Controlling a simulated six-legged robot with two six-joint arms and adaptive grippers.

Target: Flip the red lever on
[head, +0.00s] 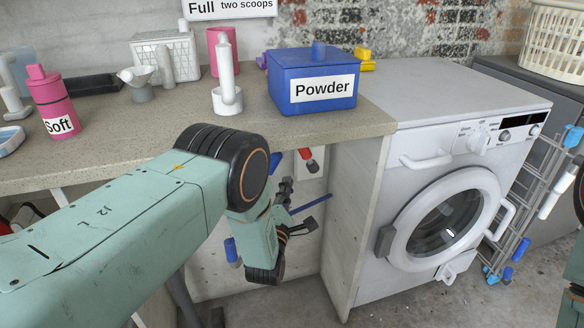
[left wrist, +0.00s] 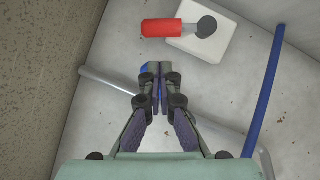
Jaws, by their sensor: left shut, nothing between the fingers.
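The red lever (head: 305,154) sits on a small white plate (head: 300,170) on the wall under the counter. In the left wrist view, the red lever (left wrist: 161,28) points left from a dark round pivot on the white plate (left wrist: 208,50). My left gripper (head: 285,186) is under the counter, in front of the wall and near the lever. In the left wrist view, my left gripper (left wrist: 158,74) has its fingers shut together and empty. The fingertips appear just below the red handle, with a visible gap. My right gripper does not show.
A blue pipe (left wrist: 266,90) and a grey pipe (left wrist: 115,80) run along the wall near the fingers. The counter (head: 370,122) overhangs with a blue Powder box (head: 335,107). A white washing machine (head: 400,142) stands to the right.

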